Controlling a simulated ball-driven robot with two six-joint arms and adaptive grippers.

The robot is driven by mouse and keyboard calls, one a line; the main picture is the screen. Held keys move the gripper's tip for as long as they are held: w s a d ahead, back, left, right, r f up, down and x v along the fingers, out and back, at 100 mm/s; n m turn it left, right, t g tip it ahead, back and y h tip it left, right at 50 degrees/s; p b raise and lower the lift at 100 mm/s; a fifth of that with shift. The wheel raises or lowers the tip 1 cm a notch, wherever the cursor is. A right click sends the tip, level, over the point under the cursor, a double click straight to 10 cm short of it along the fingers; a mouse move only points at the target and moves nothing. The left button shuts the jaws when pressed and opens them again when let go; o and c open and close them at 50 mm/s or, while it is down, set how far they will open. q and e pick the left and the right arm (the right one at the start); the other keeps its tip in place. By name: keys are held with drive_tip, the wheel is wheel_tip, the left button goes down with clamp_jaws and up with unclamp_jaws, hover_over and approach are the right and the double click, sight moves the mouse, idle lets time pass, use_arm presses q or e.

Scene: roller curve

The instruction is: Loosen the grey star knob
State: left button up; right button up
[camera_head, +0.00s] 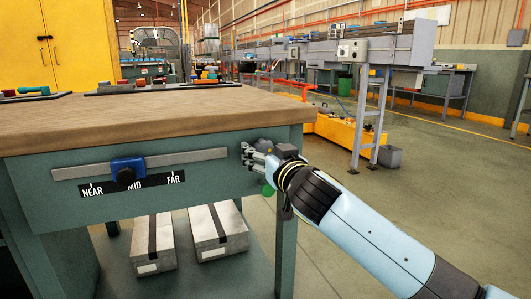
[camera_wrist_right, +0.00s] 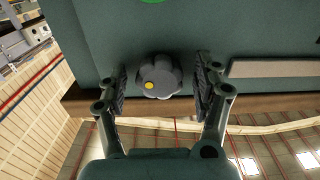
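The grey star knob (camera_wrist_right: 159,75) sits on the green front panel of the workbench, with a small yellow dot near its edge. In the right wrist view it lies between the two dark finger pads of my right gripper (camera_wrist_right: 162,92), with gaps on both sides. The gripper is open around it and not closed on it. In the head view my right gripper (camera_head: 250,156) is at the right end of the bench's front panel and largely hides the knob. My left gripper is not in view.
A blue slider (camera_head: 128,168) sits on a rail near MID on a NEAR–MID–FAR scale, left of the knob. The wooden bench top (camera_head: 165,115) overhangs above. Two grey boxes (camera_head: 218,232) are on the shelf below. Open floor (camera_head: 440,190) lies to the right.

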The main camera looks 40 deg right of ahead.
drive_tip(key=c, duration=1.1)
drive_tip(key=shift+c, duration=0.2)
